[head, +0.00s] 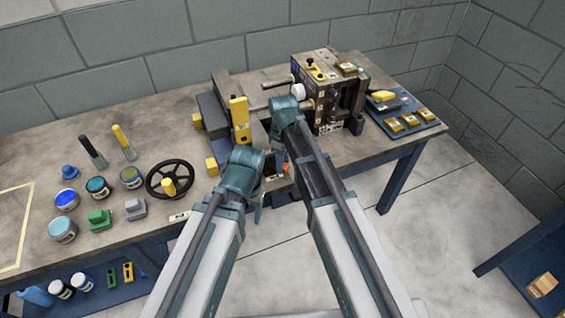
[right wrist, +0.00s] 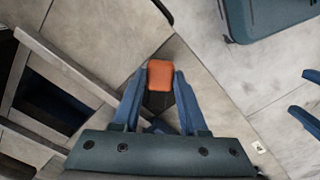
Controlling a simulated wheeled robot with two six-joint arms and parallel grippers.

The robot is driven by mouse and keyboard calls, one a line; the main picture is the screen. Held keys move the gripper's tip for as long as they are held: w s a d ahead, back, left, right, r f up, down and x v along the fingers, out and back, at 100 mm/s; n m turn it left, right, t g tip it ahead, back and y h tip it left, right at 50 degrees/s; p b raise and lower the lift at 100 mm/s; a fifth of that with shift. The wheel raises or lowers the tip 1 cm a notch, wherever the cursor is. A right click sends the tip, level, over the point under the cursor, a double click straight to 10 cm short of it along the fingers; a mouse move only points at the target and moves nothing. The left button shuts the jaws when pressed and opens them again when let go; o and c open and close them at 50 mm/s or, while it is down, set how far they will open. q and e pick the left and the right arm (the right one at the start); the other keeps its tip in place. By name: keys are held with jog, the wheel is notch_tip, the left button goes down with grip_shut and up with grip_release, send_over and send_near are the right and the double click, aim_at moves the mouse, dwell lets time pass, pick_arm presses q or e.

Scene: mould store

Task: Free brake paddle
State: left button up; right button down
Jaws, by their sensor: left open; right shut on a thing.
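The brake paddle shows as a small orange-red block (right wrist: 160,75) between the fingers of my right gripper (right wrist: 160,82), which is shut on it. In the head view only a small orange patch of the paddle (head: 285,168) shows beside my right arm, at the bench's front edge. What the paddle joins to is hidden. My left gripper (head: 258,205) points down just left of it, in front of the bench edge. It is open and empty, with its two blue fingers apart at the right of the right wrist view (right wrist: 308,98).
A machine with a white knob and yellow parts (head: 332,100) stands on the bench (head: 100,215) behind my arms. A black handwheel (head: 170,180), several tins and a blue tray (head: 425,120) occupy the bench top. Floor (head: 285,265) is clear in front.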

dwell(0.3)
jog(key=shift+c, duration=2.2)
grip_release()
jog(key=shift+r, duration=0.1)
notch_tip(320, 180, up, 14)
jog(key=p, duration=1.4)
jog(key=shift+f, duration=0.2)
